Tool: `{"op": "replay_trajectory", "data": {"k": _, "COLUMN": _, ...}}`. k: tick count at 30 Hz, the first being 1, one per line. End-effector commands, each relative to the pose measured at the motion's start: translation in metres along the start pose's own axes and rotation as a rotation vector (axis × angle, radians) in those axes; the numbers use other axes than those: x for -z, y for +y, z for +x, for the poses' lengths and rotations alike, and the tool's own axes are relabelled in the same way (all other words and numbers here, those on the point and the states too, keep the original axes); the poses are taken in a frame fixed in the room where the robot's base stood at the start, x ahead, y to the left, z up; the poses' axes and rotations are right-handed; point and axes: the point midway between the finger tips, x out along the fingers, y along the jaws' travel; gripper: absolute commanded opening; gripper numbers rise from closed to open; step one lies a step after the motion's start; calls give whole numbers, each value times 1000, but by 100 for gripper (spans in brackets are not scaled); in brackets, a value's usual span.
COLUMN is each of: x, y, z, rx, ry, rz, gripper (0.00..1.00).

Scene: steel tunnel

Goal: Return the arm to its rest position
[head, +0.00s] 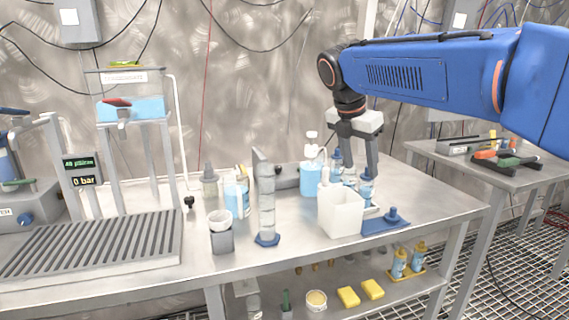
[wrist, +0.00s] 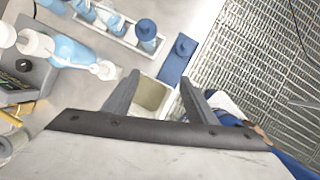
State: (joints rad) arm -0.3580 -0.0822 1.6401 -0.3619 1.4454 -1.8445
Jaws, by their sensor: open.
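My blue arm (head: 430,75) reaches in from the right in the head view, bent at the elbow, with the wrist pointing down over the bench. My gripper (head: 360,165) is open, its fingers hanging above the bench behind a white open-topped container (head: 341,212). In the wrist view my gripper (wrist: 158,80) has its two fingers apart, with the white container (wrist: 152,97) seen below and between them. Nothing shows held in the fingers. Whether a finger touches anything below cannot be told.
Blue-capped bottles (head: 366,188) stand close to the fingers, with a wash bottle (head: 311,172) to their left. A blue plate with a knob (head: 386,222) lies right of the container. A clear cylinder (head: 266,205) stands left. A second table (head: 470,160) holds tools.

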Motion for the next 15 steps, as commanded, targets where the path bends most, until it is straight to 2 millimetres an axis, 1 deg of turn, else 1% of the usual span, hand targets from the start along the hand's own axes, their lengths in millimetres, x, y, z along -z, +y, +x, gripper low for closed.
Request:
{"op": "replay_trajectory", "data": {"k": 8, "x": 5, "y": -28, "z": 8, "rx": -16, "ry": 21, "rz": 161, "gripper": 52}}
{"op": "replay_trajectory", "data": {"k": 11, "x": 8, "y": -43, "z": 13, "rx": -23, "ry": 32, "rz": 243, "gripper": 52}}
{"op": "replay_trajectory", "data": {"k": 15, "x": 15, "y": -67, "z": 20, "rx": -36, "ry": 53, "rz": 391, "gripper": 52}}
